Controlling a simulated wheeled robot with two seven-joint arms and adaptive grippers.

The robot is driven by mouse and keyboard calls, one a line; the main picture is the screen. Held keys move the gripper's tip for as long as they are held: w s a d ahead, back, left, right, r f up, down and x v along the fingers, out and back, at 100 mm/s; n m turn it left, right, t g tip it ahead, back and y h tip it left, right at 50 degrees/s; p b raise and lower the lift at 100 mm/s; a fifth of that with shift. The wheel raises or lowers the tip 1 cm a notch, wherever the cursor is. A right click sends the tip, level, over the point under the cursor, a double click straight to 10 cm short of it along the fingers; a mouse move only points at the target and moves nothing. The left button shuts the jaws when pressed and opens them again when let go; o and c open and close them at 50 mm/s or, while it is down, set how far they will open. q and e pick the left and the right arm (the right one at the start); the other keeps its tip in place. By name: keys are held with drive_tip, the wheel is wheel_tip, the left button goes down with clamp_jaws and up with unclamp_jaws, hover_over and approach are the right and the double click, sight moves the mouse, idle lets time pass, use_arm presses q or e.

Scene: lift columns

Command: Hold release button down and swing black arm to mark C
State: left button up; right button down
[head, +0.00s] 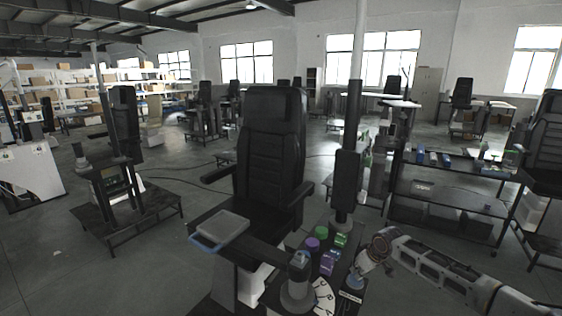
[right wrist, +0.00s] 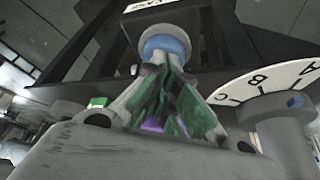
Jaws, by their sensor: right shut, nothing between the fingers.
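The black arm (head: 262,250) runs from a grey pivot post (head: 297,292) with a blue cap up and left to a grey tray with a blue edge (head: 222,228). A white dial (head: 323,297) with letters lies beside the post; the right wrist view shows its A, B and C marks (right wrist: 256,82). The blue release button (right wrist: 166,46) stands on a grey base by a label. My right gripper (right wrist: 160,68) is shut and empty, its tips at the button; whether it is pressed down I cannot tell. My left gripper is not in view.
A black seat (head: 270,150) stands behind the tray. A dark shelf table (head: 450,190) stands to the right.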

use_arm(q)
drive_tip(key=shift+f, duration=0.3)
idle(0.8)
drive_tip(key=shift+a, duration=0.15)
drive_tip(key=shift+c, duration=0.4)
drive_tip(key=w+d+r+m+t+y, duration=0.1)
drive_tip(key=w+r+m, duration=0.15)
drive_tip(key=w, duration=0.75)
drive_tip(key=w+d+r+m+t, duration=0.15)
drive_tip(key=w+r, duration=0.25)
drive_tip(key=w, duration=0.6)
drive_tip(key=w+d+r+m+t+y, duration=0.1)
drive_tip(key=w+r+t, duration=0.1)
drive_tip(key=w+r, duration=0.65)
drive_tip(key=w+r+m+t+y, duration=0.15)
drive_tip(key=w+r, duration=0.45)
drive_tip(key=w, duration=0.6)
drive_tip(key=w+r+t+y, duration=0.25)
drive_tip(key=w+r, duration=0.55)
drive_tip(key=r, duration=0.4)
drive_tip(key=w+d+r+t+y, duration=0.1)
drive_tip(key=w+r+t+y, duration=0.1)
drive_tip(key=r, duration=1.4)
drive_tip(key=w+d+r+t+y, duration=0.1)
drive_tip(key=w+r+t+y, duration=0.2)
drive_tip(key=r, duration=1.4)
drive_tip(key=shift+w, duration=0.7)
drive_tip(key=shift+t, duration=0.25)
